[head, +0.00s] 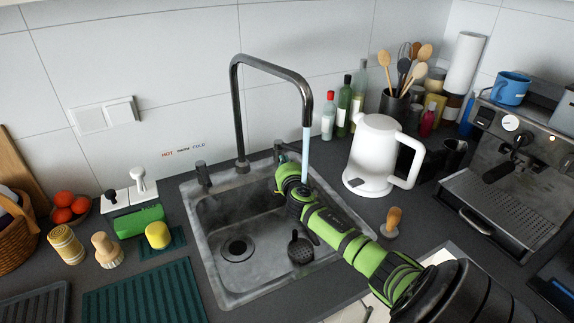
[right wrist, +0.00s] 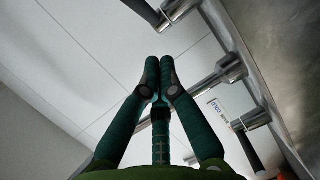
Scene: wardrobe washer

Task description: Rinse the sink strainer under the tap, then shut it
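The dark sink strainer (head: 301,250), with a round perforated head and a short handle, lies in the sink basin (head: 219,208), right of the drain (head: 237,248). The tap (head: 238,110) is running: a water stream (head: 306,152) falls from its spout, its lower part hidden behind my right arm. My right gripper (right wrist: 160,75) has its fingertips together with nothing visible between them. In the head view it is near the right-hand tap lever (head: 281,147), mostly hidden by its wrist; contact is unclear. Another lever (head: 203,176) stands at the left. My left gripper is out of view.
A white kettle (head: 369,155) and a wooden-handled brush (head: 393,222) stand right of the sink. The wall carries a HOT, warm, COLD label (head: 183,151).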

